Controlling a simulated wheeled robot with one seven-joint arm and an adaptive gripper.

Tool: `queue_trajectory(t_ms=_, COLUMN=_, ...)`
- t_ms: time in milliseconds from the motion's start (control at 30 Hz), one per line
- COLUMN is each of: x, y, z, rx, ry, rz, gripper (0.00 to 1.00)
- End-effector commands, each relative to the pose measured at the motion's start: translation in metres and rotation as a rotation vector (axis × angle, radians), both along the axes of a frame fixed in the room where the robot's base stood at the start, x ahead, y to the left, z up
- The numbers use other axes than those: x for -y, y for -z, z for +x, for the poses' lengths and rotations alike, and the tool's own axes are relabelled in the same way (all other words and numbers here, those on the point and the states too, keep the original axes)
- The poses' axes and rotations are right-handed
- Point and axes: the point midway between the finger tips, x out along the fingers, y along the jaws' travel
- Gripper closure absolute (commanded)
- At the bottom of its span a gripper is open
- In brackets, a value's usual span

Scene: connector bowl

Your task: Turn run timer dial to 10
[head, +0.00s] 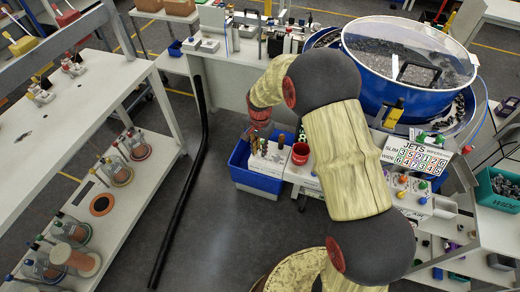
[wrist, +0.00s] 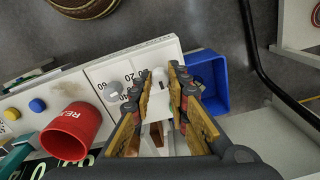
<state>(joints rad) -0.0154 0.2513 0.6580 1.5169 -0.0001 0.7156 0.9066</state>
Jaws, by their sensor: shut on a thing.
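A white control panel with printed numbers (wrist: 118,66) lies under my gripper (wrist: 157,82) in the wrist view. A pale dial knob (wrist: 158,75) is between the fingertips, and my gripper is shut on it. The fingers hide part of its scale, so I cannot read its setting. A second grey knob (wrist: 113,89) stands to its left, beside numbers such as 60 and 20. In the head view my gripper (head: 259,134) reaches down over the white panel box (head: 268,160); the held dial is too small to make out there.
A red cup (wrist: 70,131) stands left of the panel, with blue and yellow buttons beyond it. A blue bin (wrist: 210,78) is close on the right; it also shows in the head view (head: 240,170). A large blue bowl feeder (head: 375,87) stands behind my arm.

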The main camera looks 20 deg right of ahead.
Motion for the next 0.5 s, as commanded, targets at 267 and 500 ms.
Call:
queue_trajectory(t_ms=267, x=-0.0003, y=-0.0002, z=0.0004, rx=0.001, ry=-0.001, rz=0.001, gripper=0.68)
queue_trajectory(t_ms=500, x=-0.0001, y=-0.0002, z=0.0002, rx=0.000, ry=-0.001, rz=0.000, gripper=0.64)
